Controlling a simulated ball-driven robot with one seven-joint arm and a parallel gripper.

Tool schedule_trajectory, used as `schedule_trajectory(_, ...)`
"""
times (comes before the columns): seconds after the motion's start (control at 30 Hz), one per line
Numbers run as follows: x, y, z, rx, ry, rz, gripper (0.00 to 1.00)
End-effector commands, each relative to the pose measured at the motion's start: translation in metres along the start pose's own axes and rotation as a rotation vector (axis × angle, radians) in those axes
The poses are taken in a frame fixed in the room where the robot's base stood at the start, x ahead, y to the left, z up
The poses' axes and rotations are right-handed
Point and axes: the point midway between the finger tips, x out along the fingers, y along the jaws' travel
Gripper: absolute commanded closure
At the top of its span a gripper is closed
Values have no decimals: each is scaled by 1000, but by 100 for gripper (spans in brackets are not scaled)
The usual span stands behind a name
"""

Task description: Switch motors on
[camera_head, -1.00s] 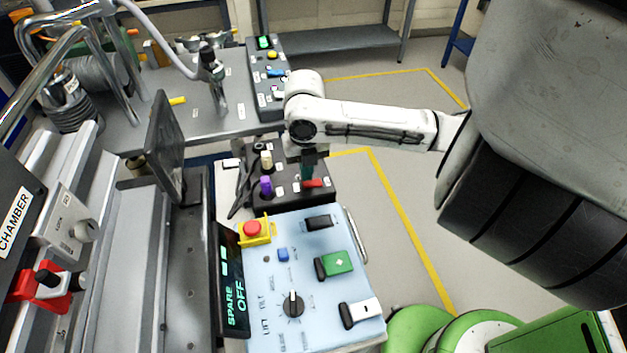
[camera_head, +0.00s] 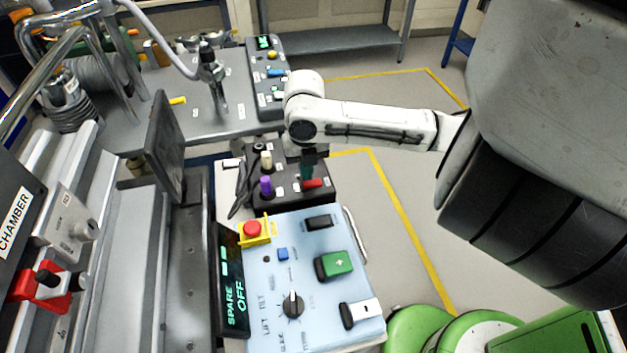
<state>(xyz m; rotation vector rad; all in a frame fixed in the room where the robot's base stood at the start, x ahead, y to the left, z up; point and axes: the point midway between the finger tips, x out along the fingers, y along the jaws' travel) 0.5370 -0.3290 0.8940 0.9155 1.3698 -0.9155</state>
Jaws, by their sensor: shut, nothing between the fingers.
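My gripper (camera_head: 308,168) points down over a black control box (camera_head: 290,202) and is shut and empty. Its tip is beside or just above a red switch (camera_head: 312,183) on that box; I cannot tell whether they touch. The box also has a purple knob (camera_head: 266,185) and a cream knob (camera_head: 266,160). In front is a light blue panel (camera_head: 262,310) with a rotary knob (camera_head: 292,304), a green switch (camera_head: 335,264), a white switch (camera_head: 361,312), a black switch (camera_head: 319,222) and a blue button (camera_head: 283,254). Which control is for motors is too small to read.
A red emergency button (camera_head: 252,229) on a yellow base sits at the panel's back left corner. A dark display (camera_head: 231,284) reads "SPARE OFF". A grey box with buttons (camera_head: 266,88) stands behind. Metal rails and the chamber lie left; open floor (camera_head: 400,190) lies right.

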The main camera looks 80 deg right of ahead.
Motion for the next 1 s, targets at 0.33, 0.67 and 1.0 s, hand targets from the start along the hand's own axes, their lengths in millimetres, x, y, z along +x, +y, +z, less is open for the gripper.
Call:
schedule_trajectory(0.33,4,0,0,0,0,0,100)
schedule_trajectory(0.67,9,0,0,0,0,0,100)
schedule_trajectory(1.0,14,0,0,0,0,0,100)
